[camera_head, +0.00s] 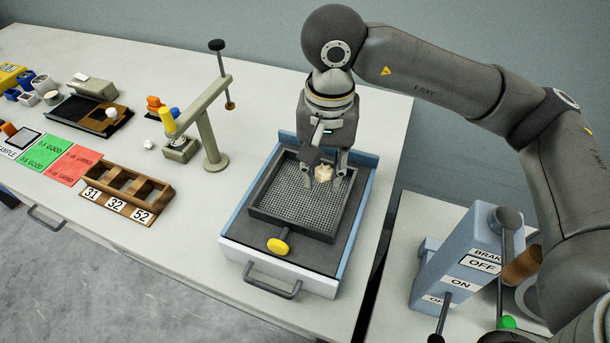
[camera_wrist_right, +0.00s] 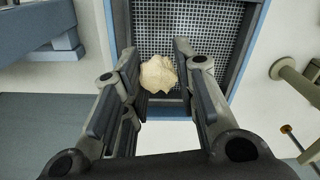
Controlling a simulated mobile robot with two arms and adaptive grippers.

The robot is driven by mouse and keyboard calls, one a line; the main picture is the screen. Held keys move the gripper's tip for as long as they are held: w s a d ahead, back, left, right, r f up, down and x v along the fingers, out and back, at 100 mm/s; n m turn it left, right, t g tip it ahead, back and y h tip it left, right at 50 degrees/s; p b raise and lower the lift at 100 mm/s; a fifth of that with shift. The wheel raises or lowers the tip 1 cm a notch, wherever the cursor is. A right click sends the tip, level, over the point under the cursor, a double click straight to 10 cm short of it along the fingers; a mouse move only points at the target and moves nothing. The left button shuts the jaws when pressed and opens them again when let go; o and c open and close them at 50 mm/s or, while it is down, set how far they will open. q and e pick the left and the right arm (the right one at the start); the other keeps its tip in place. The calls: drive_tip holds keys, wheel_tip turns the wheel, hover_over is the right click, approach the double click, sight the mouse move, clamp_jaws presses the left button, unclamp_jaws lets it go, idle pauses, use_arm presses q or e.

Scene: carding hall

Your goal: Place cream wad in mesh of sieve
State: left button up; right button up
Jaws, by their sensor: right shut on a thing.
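The cream wad (camera_head: 323,173) is a small lumpy ball between the fingers of my right gripper (camera_head: 322,178). The right gripper is shut on it, and the wad also shows between the fingertips in the right wrist view (camera_wrist_right: 158,74). The sieve is a dark square frame (camera_head: 290,229) with a grey mesh (camera_head: 295,200), set in a blue-and-white tray-like box. The wad and fingertips are over the back part of the mesh, inside the frame in the picture. I cannot tell whether the wad touches the mesh. My left gripper is not in view.
A beige stand (camera_head: 210,140) is to the left, with a wooden numbered rack (camera_head: 127,192). A blue switch box (camera_head: 460,263) is at the right. Bare table lies left of the sieve.

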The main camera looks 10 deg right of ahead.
drive_tip(key=p, duration=0.1)
hover_over(305, 194)
drive_tip(key=f, duration=0.4)
drive_tip(key=shift+s+d+f, duration=0.2)
drive_tip(key=shift+s+f, duration=0.1)
drive_tip(key=shift+s, duration=0.1)
drive_tip(key=shift+w+f, duration=0.15)
drive_tip(key=shift+f, duration=0.1)
drive_tip(key=f+p, duration=0.2)
drive_tip(key=f, duration=0.1)
drive_tip(key=shift+w+a, duration=0.2)
drive_tip(key=shift+f, duration=0.3)
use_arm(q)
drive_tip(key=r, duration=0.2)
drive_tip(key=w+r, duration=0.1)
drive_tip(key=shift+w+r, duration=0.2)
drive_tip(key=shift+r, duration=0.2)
use_arm(e)
drive_tip(key=shift+f, duration=0.1)
drive_tip(key=shift+f, duration=0.1)
drive_tip(key=o, duration=0.7)
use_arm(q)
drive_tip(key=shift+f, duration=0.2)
